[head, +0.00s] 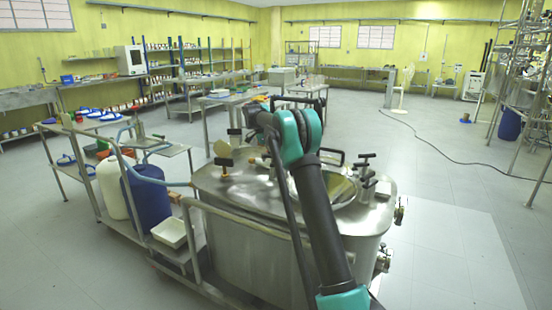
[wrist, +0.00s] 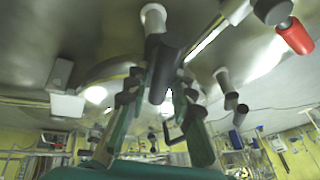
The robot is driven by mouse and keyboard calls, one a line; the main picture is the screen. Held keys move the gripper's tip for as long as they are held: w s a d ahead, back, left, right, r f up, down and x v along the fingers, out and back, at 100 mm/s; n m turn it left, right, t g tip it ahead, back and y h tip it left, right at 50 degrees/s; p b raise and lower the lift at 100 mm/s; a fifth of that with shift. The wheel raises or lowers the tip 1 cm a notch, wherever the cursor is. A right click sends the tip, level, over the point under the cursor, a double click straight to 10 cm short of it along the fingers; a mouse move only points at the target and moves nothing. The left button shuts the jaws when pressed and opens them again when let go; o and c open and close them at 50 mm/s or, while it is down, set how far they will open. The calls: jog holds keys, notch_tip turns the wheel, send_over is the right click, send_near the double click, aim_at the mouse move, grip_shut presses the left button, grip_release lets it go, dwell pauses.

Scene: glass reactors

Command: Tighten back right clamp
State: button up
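The steel reactor tank (head: 270,245) stands in front of me, with a shiny lid and black-handled clamps around its top. One clamp (head: 366,170) stands at the right of the lid and another (head: 226,162) at the left. My arm crosses the middle of the head view and hides part of the lid; my gripper cannot be made out there. In the wrist view my gripper (wrist: 160,90) has its fingers apart, on either side of a black clamp handle (wrist: 166,68). I cannot tell whether they touch it. Which clamp this is cannot be told for certain.
In the wrist view a red-tipped handle (wrist: 294,36) and other dark fittings (wrist: 229,90) stick out of the steel at the right. A blue drum (head: 148,198) and a white tray (head: 171,232) stand left of the tank.

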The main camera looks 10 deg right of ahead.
jog(key=shift+o, duration=1)
jog(key=shift+r, duration=0.1)
jog(key=v, duration=1.1)
jog(key=shift+a+r, duration=0.2)
jog(key=shift+r, duration=0.2)
jog(key=shift+a, duration=0.1)
